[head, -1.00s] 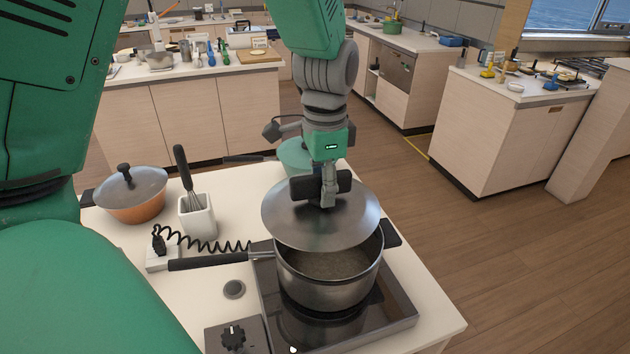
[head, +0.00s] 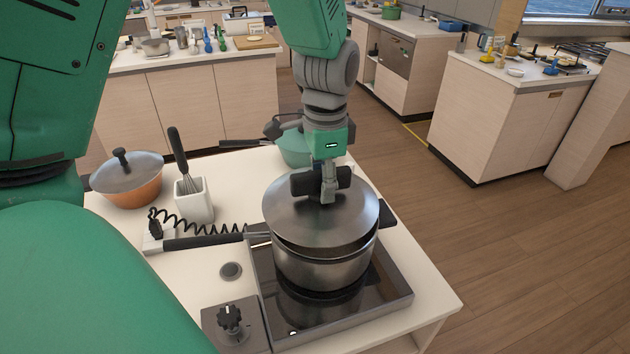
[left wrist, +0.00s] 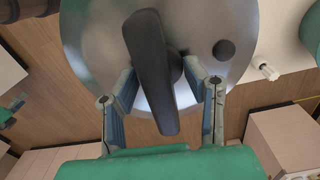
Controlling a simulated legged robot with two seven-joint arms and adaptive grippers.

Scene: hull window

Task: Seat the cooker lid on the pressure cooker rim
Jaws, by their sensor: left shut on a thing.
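The cooker lid (head: 318,222) is a round steel disc with a black bar handle (head: 335,181). In the head view it lies over the mouth of the steel pressure cooker (head: 322,270), covering nearly all of it. A dark gap shows under the lid's front edge, so I cannot tell whether it sits fully on the rim. My left gripper (head: 328,190) is above the lid, shut on its handle. In the left wrist view the handle (left wrist: 151,70) stands between the two fingers, with the lid (left wrist: 85,35) behind it. My right gripper is not in view.
The cooker stands on a dark hob (head: 355,310) with a knob (head: 230,318); its long handle (head: 203,242) points left. An orange pot (head: 130,190), a whisk holder (head: 193,200) and a coiled cord (head: 200,228) are to the left. A green pot (head: 295,150) stands behind.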

